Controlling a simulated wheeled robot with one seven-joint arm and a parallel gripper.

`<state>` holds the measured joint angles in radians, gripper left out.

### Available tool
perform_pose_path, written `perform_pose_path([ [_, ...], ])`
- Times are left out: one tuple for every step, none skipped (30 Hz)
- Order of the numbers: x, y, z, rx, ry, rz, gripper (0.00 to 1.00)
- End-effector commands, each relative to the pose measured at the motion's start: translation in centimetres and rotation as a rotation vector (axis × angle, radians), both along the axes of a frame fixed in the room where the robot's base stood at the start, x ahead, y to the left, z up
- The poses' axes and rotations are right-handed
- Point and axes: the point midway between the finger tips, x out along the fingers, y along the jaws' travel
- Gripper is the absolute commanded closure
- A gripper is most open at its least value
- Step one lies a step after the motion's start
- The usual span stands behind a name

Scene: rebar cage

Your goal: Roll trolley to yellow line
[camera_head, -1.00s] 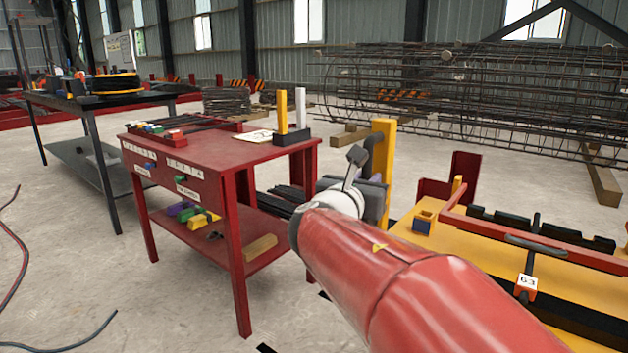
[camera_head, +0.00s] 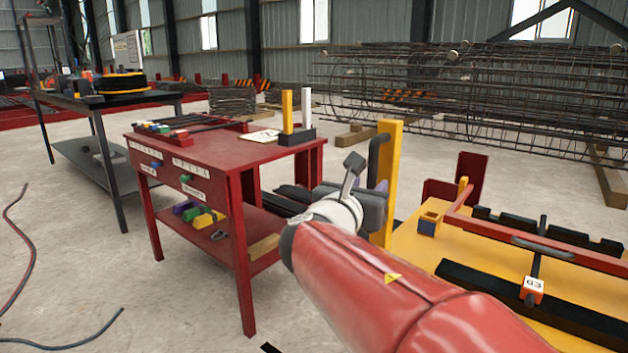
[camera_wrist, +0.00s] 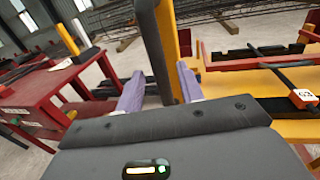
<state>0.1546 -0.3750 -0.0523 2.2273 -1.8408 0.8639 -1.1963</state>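A yellow-decked trolley (camera_head: 420,252) stands at the right, with red rails, a yellow upright post (camera_head: 390,160) and a black handle (camera_head: 373,160) on the post's left side. My gripper (camera_head: 376,190) is at the handle. In the wrist view, the two lavender fingers of my gripper (camera_wrist: 160,80) stand apart on either side of the black handle (camera_wrist: 150,45), with a gap visible on the left. The yellow post (camera_wrist: 170,35) is just behind it. The trolley's wheels are out of view. I cannot make out a yellow floor line.
A red table (camera_head: 215,150) with coloured parts stands left of my arm, close to it. A dark workbench (camera_head: 60,100) is further left. A large rebar cage (camera_head: 470,95) lies behind on timber blocks. Cables (camera_head: 30,240) lie on the left floor. Concrete floor between them is clear.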

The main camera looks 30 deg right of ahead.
Motion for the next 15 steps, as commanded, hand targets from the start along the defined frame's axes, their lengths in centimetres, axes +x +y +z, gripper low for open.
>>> perform_pose_path([
  [-0.5,0.9,0.1,-0.001,-0.002,0.004,0.62],
  [-0.8,1.3,0.1,-0.001,-0.002,0.003,0.62],
  [-1.1,1.8,0.1,0.0,-0.001,0.002,0.62],
  [-1.3,2.3,0.1,0.0,-0.001,0.003,0.62],
  [-1.5,2.6,0.1,0.0,-0.001,0.003,0.62],
  [-1.8,2.9,0.1,0.001,-0.001,0.001,0.62],
  [-1.9,3.2,0.0,0.0,0.0,0.001,0.62],
  [-2.0,3.4,0.0,0.0,0.0,0.002,0.62],
  [-2.2,3.6,0.0,0.0,0.0,0.001,0.62],
  [-2.3,3.7,0.0,0.0,0.0,0.001,0.62],
  [-2.3,3.8,0.0,0.001,0.001,0.0,0.62],
  [-2.3,3.8,0.0,0.001,0.001,0.0,0.62],
  [-2.4,3.8,0.0,0.001,0.001,-0.001,0.62],
  [-2.3,3.8,0.0,0.001,0.001,-0.001,0.62],
  [-2.3,3.8,0.0,0.001,0.001,-0.001,0.62],
])
